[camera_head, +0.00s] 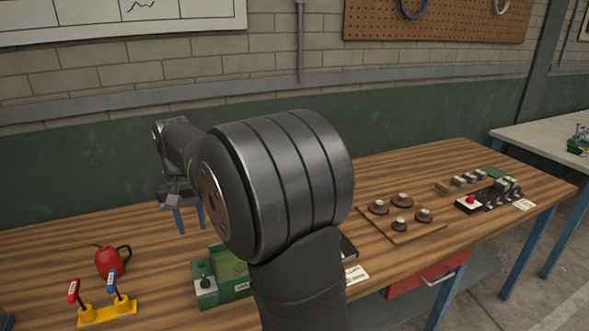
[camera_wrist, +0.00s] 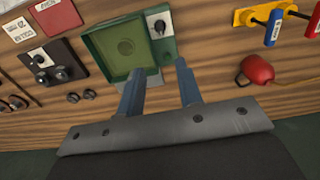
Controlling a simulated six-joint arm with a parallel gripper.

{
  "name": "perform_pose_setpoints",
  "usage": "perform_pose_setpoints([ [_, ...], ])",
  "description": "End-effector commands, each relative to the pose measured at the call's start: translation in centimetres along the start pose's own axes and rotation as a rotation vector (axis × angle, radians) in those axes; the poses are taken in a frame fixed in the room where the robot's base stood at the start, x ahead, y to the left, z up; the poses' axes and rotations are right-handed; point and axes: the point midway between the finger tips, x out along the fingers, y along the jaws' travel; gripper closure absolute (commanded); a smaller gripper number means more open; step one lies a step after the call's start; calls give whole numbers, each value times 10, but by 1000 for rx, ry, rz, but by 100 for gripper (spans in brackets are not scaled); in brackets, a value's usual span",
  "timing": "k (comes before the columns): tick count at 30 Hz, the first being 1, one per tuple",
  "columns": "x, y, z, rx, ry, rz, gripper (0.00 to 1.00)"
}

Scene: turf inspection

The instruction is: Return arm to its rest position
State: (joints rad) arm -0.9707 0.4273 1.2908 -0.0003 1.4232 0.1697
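My arm rises from the bottom middle of the head view, and its large dark joint hides part of the bench behind it. My gripper (camera_head: 188,218) hangs above the wooden bench, left of that joint, with its two blue fingers pointing down. In the wrist view my gripper (camera_wrist: 158,82) has its fingers clearly apart with nothing between them. The green box with a small black knob (camera_wrist: 98,45) lies just beyond the fingertips in that view. No contact between fingers and box can be made out.
A red oil can (camera_head: 112,261) and a yellow base with red and blue levers (camera_head: 108,315) stand at left. The green box (camera_head: 222,290) is partly hidden by my arm. A board with several round knobs (camera_head: 385,233) and a red-button panel (camera_head: 468,205) lie right. The wall is behind.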

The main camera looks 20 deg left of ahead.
Motion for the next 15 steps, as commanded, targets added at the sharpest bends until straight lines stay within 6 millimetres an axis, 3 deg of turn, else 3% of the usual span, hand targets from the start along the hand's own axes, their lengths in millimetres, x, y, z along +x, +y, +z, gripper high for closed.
perform_pose_setpoints([
  [8, 13, 0, 0, 0, -3, 0, 67],
  [15, 56, 0, 1, 0, -5, 1, 67],
])
